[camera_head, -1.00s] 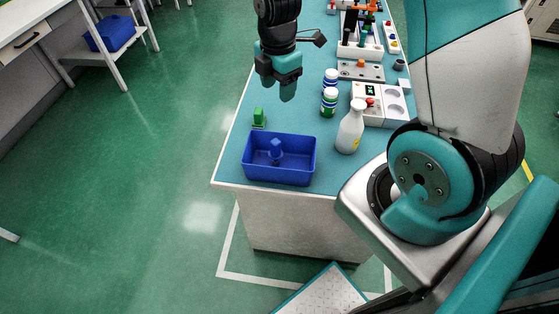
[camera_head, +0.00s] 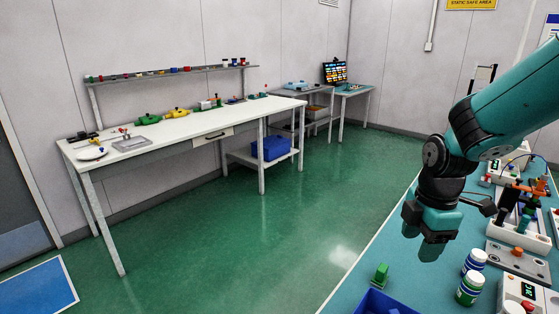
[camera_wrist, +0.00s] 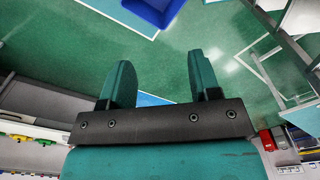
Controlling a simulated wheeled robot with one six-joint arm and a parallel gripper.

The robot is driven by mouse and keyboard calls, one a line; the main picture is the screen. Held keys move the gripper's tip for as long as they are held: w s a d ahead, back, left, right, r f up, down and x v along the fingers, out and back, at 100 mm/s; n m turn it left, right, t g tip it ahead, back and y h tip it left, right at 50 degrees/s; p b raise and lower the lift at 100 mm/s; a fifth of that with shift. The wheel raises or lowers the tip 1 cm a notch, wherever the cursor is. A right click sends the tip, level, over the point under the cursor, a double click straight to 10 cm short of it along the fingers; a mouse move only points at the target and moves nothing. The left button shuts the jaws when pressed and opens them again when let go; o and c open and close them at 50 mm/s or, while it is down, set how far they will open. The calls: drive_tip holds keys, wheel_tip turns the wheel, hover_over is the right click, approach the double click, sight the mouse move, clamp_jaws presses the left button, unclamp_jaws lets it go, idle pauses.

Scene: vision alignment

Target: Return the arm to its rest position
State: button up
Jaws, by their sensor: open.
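My gripper (camera_head: 432,247) hangs pointing down from my teal and black arm at the right of the head view. It is above the teal worktable (camera_head: 372,262), up and left of two white-capped bottles. In the wrist view my gripper (camera_wrist: 158,85) shows two teal fingers spread well apart with nothing between them. No held object shows in either view. The rest position itself is not marked in the frames.
Below my gripper are a green block (camera_head: 380,274), a blue bin (camera_head: 385,302) cut by the frame edge, and bottles (camera_head: 470,288). A device rack (camera_head: 520,232) stands right. A white bench (camera_head: 180,130) lines the wall; green floor between is clear.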

drive_tip(key=s+a+r+m+y+b, duration=0.1)
drive_tip(key=s+a+r+m+y, duration=0.1)
drive_tip(key=s+a+m, duration=0.3)
drive_tip(key=s+a+r+m+y+b, duration=0.1)
drive_tip(key=s+a+r+m, duration=0.4)
drive_tip(key=s+a, duration=0.5)
drive_tip(key=s, duration=0.3)
drive_tip(key=shift+a+m+y, duration=0.3)
drive_tip(key=shift+m+y, duration=0.1)
drive_tip(key=shift+r, duration=0.1)
drive_tip(key=shift+c, duration=0.2)
